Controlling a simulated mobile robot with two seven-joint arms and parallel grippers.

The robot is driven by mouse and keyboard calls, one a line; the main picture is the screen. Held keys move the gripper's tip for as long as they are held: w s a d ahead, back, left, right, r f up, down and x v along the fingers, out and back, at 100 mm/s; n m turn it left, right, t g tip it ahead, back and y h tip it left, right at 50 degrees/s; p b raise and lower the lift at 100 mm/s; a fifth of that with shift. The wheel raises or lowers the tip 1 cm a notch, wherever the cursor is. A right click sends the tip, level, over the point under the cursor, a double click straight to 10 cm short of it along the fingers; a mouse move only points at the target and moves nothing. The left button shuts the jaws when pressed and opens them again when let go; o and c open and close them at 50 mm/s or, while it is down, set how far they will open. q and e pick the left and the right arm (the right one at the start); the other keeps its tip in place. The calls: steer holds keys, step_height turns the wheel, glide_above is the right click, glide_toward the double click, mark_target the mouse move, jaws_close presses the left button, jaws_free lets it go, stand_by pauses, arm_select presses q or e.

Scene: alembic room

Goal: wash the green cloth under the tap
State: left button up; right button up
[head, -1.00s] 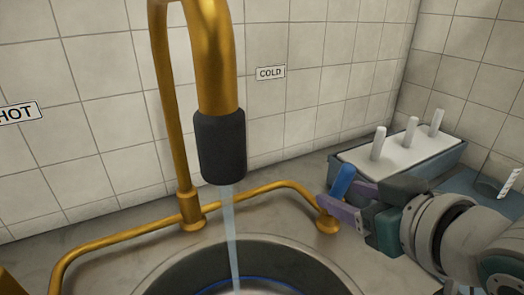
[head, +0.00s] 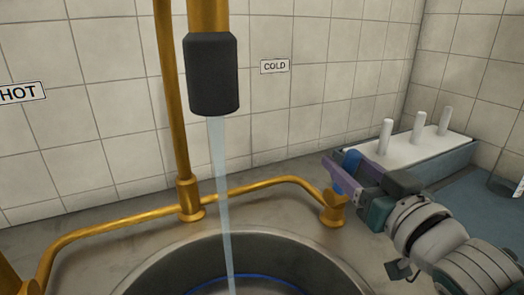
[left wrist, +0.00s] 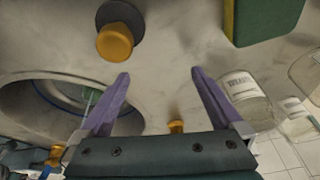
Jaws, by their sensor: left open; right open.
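The black tap nozzle (head: 213,75) hangs from a brass pipe. A stream of water (head: 223,190) runs from it into the round sink basin (head: 150,275). The brass cold valve (head: 334,210) stands right of the basin. A blue piece (head: 352,160), apparently its lever, is partly hidden by my right gripper (head: 340,172), which is open close to the valve; contact is unclear. My left gripper (left wrist: 160,80) is open and empty over the counter, beside the basin, in the left wrist view. I cannot make out a green cloth; a small green patch (left wrist: 91,98) shows at the basin.
A green block with a yellow edge (left wrist: 268,18) lies on the counter, with a labelled glass bottle (left wrist: 242,98) nearby. A brass knob (left wrist: 115,40) stands by the basin. A grey tray with white pegs (head: 455,160) stands at the back right. Tiled walls close off the back.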

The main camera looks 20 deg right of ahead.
arm_select(q)
steer(key=shift+d+f, duration=0.1)
steer(key=shift+f, duration=0.15)
arm_select(e)
steer(key=shift+w+d, duration=0.15)
steer(key=shift+w, duration=1.45)
steer(key=shift+c, duration=0.3)
jaws_close()
arm_select(q)
steer(key=shift+s+r+p, duration=0.1)
steer(key=shift+r+p, duration=2.6)
steer(key=shift+r, duration=0.15)
arm_select(e)
steer(key=shift+w+f+g, duration=0.15)
steer(key=shift+w+g, duration=0.2)
steer(key=shift+g, duration=0.4)
steer(key=shift+w+f+g, duration=0.15)
steer(key=shift+w+g, duration=0.2)
steer(key=shift+g, duration=0.4)
